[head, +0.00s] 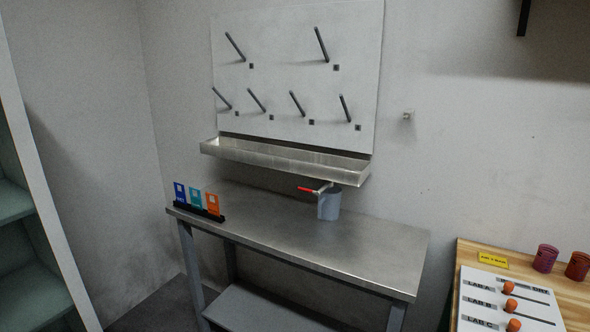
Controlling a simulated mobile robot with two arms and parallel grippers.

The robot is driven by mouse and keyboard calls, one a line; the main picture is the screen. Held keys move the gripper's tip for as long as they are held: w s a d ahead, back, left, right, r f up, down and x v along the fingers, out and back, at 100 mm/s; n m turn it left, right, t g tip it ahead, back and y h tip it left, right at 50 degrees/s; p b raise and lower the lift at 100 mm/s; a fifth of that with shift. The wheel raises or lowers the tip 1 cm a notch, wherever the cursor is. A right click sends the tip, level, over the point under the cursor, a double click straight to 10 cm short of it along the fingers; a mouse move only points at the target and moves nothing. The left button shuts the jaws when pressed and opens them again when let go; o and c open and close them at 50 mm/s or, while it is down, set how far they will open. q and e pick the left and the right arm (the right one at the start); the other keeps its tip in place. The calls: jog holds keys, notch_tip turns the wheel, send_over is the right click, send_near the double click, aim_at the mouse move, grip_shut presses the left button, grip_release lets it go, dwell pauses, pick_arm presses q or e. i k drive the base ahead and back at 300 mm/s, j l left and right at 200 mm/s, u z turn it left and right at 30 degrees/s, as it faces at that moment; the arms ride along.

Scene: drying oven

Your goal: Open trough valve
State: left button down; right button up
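A long metal trough (285,163) is fixed to the wall at the foot of a white peg panel. A valve with a red lever handle (307,190) shows under the right part of the trough. The lever points to the left. A grey-blue cup (329,206) stands on the steel table directly below the valve. The valve body is small and partly hidden behind the cup's rim and the trough. Neither of my grippers is in the head view.
The steel table (300,238) is mostly bare. A black holder with coloured cards (197,205) stands at its left end. A wooden bench (463,262) at right carries a lab board (535,305) and dark red containers (545,258). Green shelves (14,200) stand at left.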

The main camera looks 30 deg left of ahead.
aim_at(309, 191)
jog(key=i+j, duration=0.55)
jog(key=j, duration=0.3)
jog(key=i+j, duration=0.6)
jog(key=j, duration=0.2)
jog(key=i+j+z, duration=0.1)
jog(key=i+j, duration=0.2)
jog(key=j, duration=0.15)
